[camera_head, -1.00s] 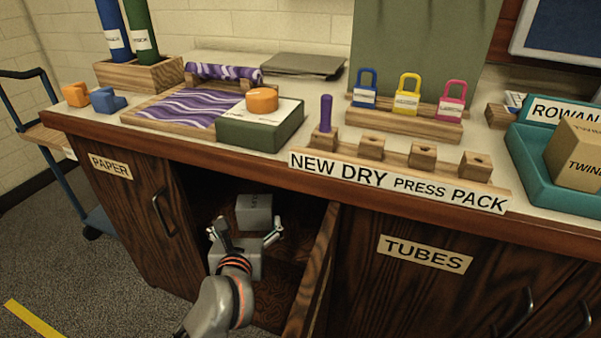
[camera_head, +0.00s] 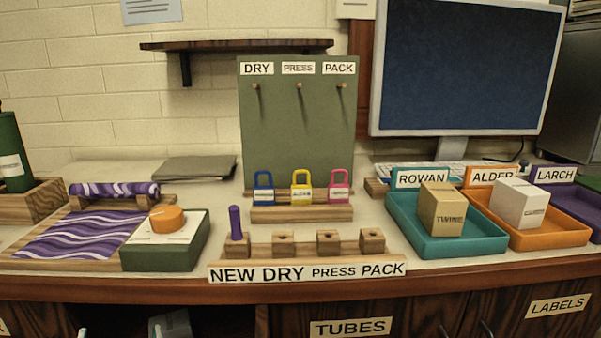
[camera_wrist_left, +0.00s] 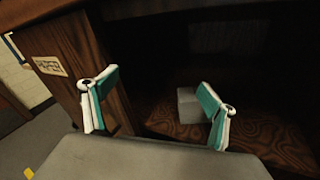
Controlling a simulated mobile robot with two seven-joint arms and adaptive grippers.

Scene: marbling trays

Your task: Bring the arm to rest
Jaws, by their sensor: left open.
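My left gripper shows best in the left wrist view (camera_wrist_left: 158,88), where its two teal-and-white fingers stand well apart with nothing visible between the tips. It is in front of the open, dark cupboard (camera_wrist_left: 250,60). A pale grey box (camera_wrist_left: 188,105) rests on the cupboard floor beyond the fingers. My right gripper is in neither view.
The counter above holds a purple marbled tray (camera_head: 25,266), a green block (camera_head: 165,255), a peg rack (camera_head: 300,250), three padlocks on a wooden stand (camera_head: 300,213), and teal (camera_head: 450,247) and orange (camera_head: 550,240) trays with boxes. The cupboard's side panel (camera_wrist_left: 65,65) stands left of the gripper.

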